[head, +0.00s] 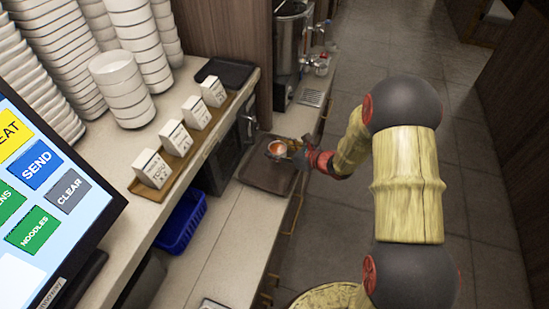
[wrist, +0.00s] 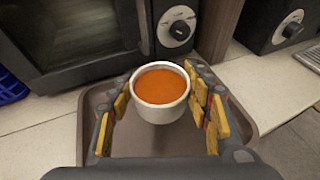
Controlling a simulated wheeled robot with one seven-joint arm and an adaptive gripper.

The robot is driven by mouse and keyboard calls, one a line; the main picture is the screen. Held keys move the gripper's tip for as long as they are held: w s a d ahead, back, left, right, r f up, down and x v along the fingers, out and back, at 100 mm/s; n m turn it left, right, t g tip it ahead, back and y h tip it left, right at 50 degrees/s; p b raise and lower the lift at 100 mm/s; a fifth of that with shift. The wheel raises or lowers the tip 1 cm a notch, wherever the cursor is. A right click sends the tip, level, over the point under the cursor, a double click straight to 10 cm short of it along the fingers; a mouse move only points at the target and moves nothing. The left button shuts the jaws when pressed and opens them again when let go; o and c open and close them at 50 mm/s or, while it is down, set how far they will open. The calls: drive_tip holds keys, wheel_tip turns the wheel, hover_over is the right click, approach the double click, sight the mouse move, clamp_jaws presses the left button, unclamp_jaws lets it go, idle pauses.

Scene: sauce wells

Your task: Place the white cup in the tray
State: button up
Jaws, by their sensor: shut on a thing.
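The white cup (wrist: 160,95) holds orange-red sauce (wrist: 160,86) and sits upright between the two fingers of my gripper (wrist: 163,100), which is shut on it. In the head view the cup (head: 277,149) shows small, over the brown tray (head: 262,176), with my gripper (head: 297,150) at its right side. In the wrist view the tray (wrist: 93,105) lies beneath the cup and fingers. I cannot tell whether the cup's base touches the tray.
A dark appliance with a knob (wrist: 178,30) stands right behind the tray. A blue basket (head: 182,221) is at the left below the shelf. White label blocks (head: 174,137) and bowl stacks (head: 122,88) stand on the upper shelf. The counter (head: 225,235) in front of the tray is clear.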

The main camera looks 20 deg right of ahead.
drive_tip(key=shift+w+a+f, duration=0.2)
drive_tip(key=shift+a+f, duration=0.1)
drive_tip(key=shift+f, duration=0.05)
drive_tip(key=shift+w+a+f+b, duration=0.15)
drive_tip(key=shift+f+b, duration=0.1)
drive_tip(key=shift+f, duration=0.7)
drive_tip(key=shift+a+f+b, duration=0.1)
drive_tip(key=shift+f+b, duration=0.15)
drive_tip(key=shift+f, duration=0.65)
drive_tip(key=shift+f, duration=0.15)
drive_tip(key=o, duration=1.4)
